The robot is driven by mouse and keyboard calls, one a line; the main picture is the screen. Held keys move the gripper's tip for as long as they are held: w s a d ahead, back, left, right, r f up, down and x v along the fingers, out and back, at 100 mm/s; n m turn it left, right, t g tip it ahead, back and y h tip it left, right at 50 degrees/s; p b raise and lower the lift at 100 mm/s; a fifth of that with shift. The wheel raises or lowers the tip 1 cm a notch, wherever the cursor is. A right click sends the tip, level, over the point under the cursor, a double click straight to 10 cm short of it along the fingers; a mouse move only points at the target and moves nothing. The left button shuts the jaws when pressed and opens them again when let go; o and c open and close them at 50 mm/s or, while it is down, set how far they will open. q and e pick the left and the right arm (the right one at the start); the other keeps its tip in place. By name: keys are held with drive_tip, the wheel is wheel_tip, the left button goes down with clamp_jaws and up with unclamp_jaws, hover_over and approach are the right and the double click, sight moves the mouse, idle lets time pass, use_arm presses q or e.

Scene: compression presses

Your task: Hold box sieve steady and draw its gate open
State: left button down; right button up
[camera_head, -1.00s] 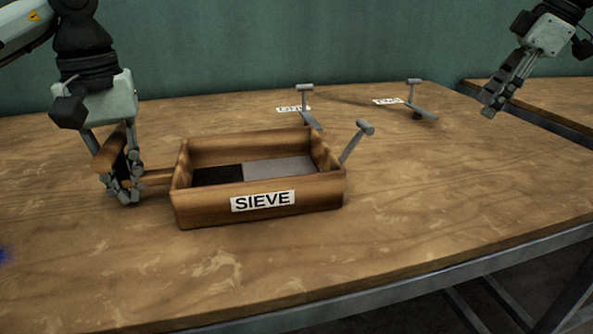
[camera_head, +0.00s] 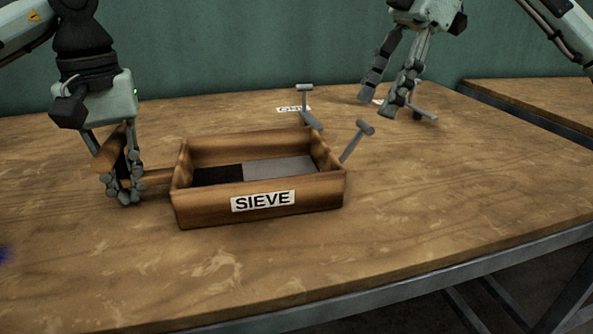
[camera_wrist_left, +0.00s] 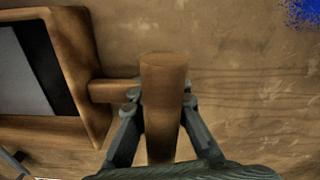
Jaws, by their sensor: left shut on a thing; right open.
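The wooden box sieve (camera_head: 318,190) stands on the table with a white SIEVE label (camera_head: 263,201) on its front. Inside, a grey plate (camera_head: 280,167) covers the right part of the floor and a dark area (camera_head: 217,175) shows at the left. A grey T-shaped handle (camera_head: 357,140) sticks up and out at the box's right end. My left gripper (camera_head: 123,194) is shut on the wooden side handle (camera_head: 109,151), which also shows between the fingers in the left wrist view (camera_wrist_left: 163,100). My right gripper (camera_head: 377,106) is open and empty, above the table behind and right of the box.
Two grey T-handled pieces stand behind the box, one near its far right corner (camera_head: 305,103) and one partly hidden behind my right gripper (camera_head: 424,112). White labels lie by them. The table (camera_head: 450,200) is clear at the right and front.

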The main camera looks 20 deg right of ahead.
sight(362, 130)
drive_tip(key=x, duration=0.9)
drive_tip(key=shift+f, duration=0.1)
drive_tip(key=shift+c, duration=0.2)
clamp_jaws()
idle(0.3)
